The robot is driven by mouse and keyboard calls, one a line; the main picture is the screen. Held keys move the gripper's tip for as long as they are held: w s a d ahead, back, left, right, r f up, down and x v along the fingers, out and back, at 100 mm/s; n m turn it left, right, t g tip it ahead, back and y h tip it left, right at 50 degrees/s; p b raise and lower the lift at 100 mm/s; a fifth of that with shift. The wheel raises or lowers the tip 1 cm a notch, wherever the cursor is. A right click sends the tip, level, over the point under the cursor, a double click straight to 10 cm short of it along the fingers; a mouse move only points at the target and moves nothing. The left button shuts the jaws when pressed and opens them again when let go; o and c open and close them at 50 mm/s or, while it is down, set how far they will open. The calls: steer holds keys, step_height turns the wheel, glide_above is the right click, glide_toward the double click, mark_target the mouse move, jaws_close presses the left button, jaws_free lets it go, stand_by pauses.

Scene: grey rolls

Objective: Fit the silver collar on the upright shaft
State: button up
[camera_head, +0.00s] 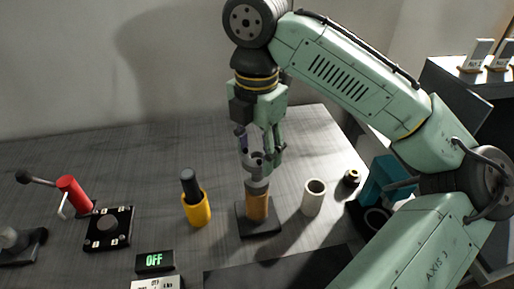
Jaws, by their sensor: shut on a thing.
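My gripper (259,158) points down and is shut on the silver collar (256,165), a small grey ring. The upright shaft (257,205) stands below it on a dark square base (271,230). The shaft is orange-brown with a pale grey upper end. The collar is at or just above the shaft's top, roughly in line with it in this view. I cannot tell whether the collar touches the shaft or is around it. My fingers hide part of the collar.
A yellow cup with a dark cylinder (197,209) stands left of the shaft. A white tube (314,198) and a small dark brass-topped part (350,180) stand right. A red-handled device (73,195), a black plate (107,230) and an "OFF" display (155,262) are at left.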

steer(key=shift+s+f, duration=0.2)
steer(key=shift+f, duration=0.4)
steer(key=shift+s+f+b, duration=0.3)
steer(key=shift+f+b, duration=0.1)
steer(key=shift+b, duration=0.15)
steer(key=shift+r, duration=0.1)
